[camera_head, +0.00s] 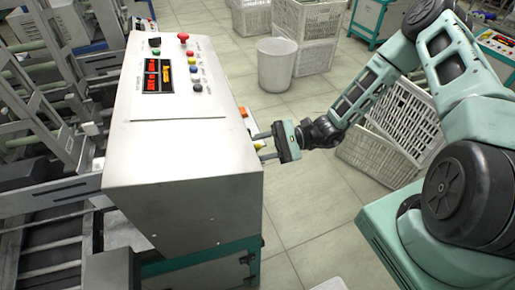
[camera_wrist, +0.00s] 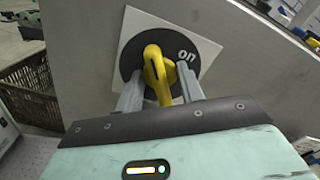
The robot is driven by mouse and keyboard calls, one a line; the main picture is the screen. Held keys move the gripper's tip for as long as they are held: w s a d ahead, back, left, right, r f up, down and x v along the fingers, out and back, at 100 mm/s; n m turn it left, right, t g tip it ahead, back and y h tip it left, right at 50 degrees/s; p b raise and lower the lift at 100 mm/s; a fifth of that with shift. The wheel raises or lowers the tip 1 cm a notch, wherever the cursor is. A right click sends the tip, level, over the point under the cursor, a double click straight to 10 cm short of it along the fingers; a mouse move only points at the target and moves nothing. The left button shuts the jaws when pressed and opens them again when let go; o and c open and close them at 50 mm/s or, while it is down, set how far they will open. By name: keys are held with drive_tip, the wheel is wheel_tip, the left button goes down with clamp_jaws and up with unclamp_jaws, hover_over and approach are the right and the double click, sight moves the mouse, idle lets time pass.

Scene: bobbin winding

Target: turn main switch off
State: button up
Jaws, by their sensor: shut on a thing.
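The main switch has a yellow handle (camera_wrist: 157,72) on a round black dial marked "on" (camera_wrist: 187,55), set on a white square plate (camera_wrist: 133,28). In the wrist view the handle stands roughly upright in the picture. My gripper (camera_wrist: 158,92) has one grey finger on each side of the handle and is shut on it. In the head view my gripper (camera_head: 262,144) reaches the right side of the grey control cabinet (camera_head: 170,135). There the switch is mostly hidden by the cabinet edge and my gripper, with only bits of yellow showing.
The cabinet top carries a red button (camera_head: 183,37), several coloured buttons and lit displays (camera_head: 158,76). A white bin (camera_head: 275,64) and stacked white crates (camera_head: 305,35) stand behind. More crates (camera_head: 405,120) lie behind my arm. Tiled floor is free between cabinet and crates.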

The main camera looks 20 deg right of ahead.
drive_tip(key=shift+n, duration=0.4)
drive_tip(key=n, duration=0.3)
drive_tip(key=shift+b, duration=0.35)
drive_tip(key=shift+n, duration=0.4)
drive_tip(key=n, duration=0.3)
drive_tip(key=shift+n+b, duration=0.4)
drive_tip(key=o, duration=1.6)
drive_tip(key=shift+c, duration=0.2)
drive_tip(key=shift+d, duration=0.1)
